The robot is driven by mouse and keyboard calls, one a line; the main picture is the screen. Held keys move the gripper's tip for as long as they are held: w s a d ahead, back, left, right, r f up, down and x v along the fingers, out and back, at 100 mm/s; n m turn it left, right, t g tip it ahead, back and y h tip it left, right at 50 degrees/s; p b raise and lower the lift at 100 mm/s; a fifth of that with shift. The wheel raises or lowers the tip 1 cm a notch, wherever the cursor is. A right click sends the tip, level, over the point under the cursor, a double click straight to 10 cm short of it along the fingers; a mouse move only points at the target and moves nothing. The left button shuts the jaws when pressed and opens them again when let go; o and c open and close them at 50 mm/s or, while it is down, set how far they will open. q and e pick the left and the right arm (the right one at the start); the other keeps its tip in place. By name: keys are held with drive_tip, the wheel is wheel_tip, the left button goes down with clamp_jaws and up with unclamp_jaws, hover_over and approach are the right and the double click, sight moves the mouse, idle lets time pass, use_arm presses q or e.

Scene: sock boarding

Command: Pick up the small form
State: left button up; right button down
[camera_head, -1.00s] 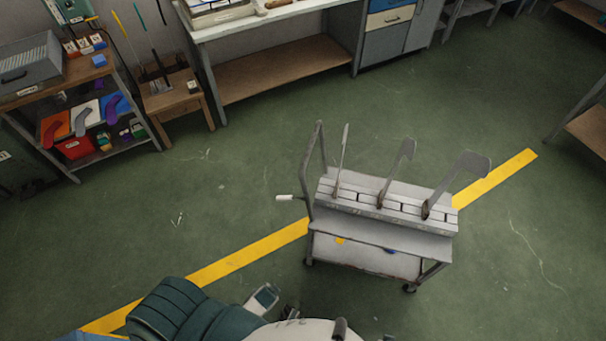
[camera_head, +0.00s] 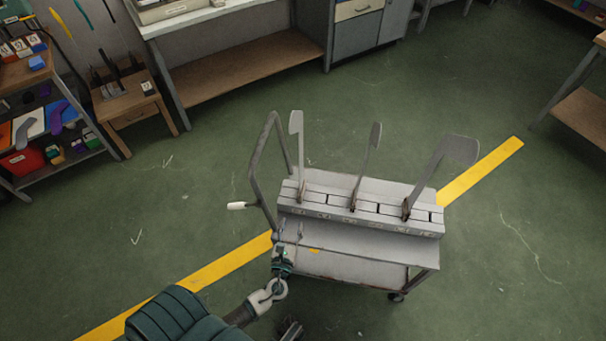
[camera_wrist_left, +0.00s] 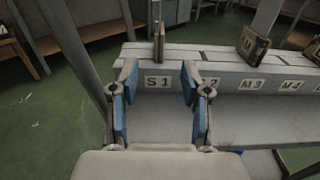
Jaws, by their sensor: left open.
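Three flat grey forms stand upright in a slotted rack (camera_head: 360,224) on a cart. The leftmost form (camera_head: 297,140) has the narrowest visible foot; the middle form (camera_head: 367,160) and the wide-footed right form (camera_head: 450,160) stand beside it. My left gripper (camera_head: 288,236) is open and empty at the rack's front left, below the leftmost form. In the left wrist view the open fingers (camera_wrist_left: 159,78) frame the S1 label (camera_wrist_left: 158,83), with the leftmost form's base (camera_wrist_left: 159,43) just beyond and above, untouched.
A shelf (camera_head: 50,120) with coloured items and a small wooden stand (camera_head: 135,110) are at left. A workbench (camera_head: 240,70) is behind.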

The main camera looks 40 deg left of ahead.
sight(300, 193)
use_arm(q)
drive_tip(key=x, duration=0.9)
drive_tip(key=shift+w+a+f+b, duration=0.1)
drive_tip(key=shift+w+a+b, duration=0.1)
drive_tip(key=shift+a+b, duration=0.1)
drive_tip(key=shift+w+a, duration=0.1)
drive_tip(key=shift+w, duration=0.45)
drive_tip(key=x, duration=0.4)
drive_tip(key=shift+w+a+b, duration=0.1)
drive_tip(key=shift+w+b, duration=0.2)
drive_tip(key=shift+b, duration=0.1)
drive_tip(key=shift+w+a, duration=0.2)
drive_tip(key=shift+d, duration=0.15)
clamp_jaws()
use_arm(e)
drive_tip(key=w+t, duration=0.1)
drive_tip(key=w+a+r+t, duration=0.1)
drive_tip(key=w+r+t, duration=0.1)
drive_tip(key=w, duration=0.1)
drive_tip(key=shift+a+r+y, duration=0.1)
drive_tip(key=shift+a+y, duration=0.3)
